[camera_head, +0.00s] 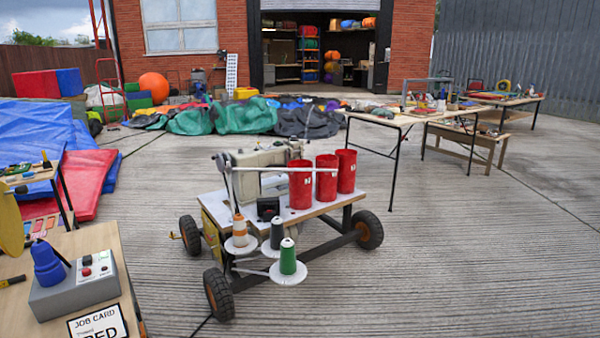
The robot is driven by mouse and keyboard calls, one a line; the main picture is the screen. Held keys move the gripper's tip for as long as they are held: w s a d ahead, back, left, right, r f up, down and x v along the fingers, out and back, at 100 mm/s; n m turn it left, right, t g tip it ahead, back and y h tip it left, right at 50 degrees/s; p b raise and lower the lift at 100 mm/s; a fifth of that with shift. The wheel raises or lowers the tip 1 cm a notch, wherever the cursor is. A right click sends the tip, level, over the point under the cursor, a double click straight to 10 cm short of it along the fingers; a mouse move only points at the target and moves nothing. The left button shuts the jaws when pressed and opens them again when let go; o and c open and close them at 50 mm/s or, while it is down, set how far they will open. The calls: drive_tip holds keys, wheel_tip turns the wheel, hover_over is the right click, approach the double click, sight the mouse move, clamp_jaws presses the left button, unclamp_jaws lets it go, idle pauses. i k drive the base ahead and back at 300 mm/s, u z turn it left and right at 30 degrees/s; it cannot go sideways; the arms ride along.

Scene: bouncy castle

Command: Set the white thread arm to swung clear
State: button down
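A wheeled cart (328,208) with a sewing machine (262,160) stands in the middle of the yard. A pale rod (268,169), perhaps the white thread arm, runs level across the front of the machine from an upright post at left toward the red cups; I cannot tell for sure. Three red cups (326,178) stand on the cart top. An orange spool (240,230), a dark spool (277,233) and a green spool (288,257) sit on white discs at the cart's near side. No white thread spool is visible. My gripper is not in view.
A bench (30,310) at lower left holds a grey control box (78,288) and a job card (99,325) reading RED. Cluttered tables (384,121) stand at right; coloured fabric (240,116) lies behind. Open concrete lies right of the cart.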

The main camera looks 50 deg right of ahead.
sight(228, 170)
drive_tip(key=k, duration=0.25)
drive_tip(key=u, duration=1.65)
drive_tip(key=k, duration=1.35)
drive_tip(key=z, duration=1.3)
drive_tip(key=i, duration=1.15)
drive_tip(key=z, duration=0.35)
